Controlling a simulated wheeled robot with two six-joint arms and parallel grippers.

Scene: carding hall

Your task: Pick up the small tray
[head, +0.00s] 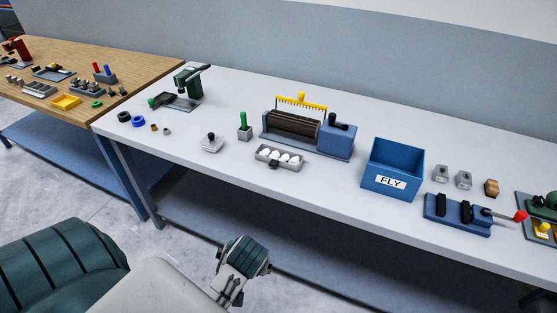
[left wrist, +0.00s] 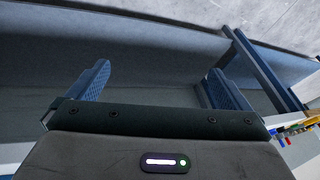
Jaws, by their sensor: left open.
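A small grey tray (head: 260,157) holding several white round pieces sits on the white table, in front of the dark-rollered machine. A dark knob shows at its front side. My left gripper (head: 243,262) is low in front of the table edge, below and to the left of the tray and well apart from it. In the left wrist view its two blue fingers are spread with nothing between them (left wrist: 157,88). The tray is not visible in the left wrist view. My right gripper is in neither view.
The roller machine (head: 335,142) with a yellow comb stands behind the tray. A blue FLY bin (head: 392,165) is to its right. A green-handled block (head: 244,131) and a grey knobbed weight (head: 211,145) are to its left. The white table's front edge (head: 230,195) lies between gripper and tray.

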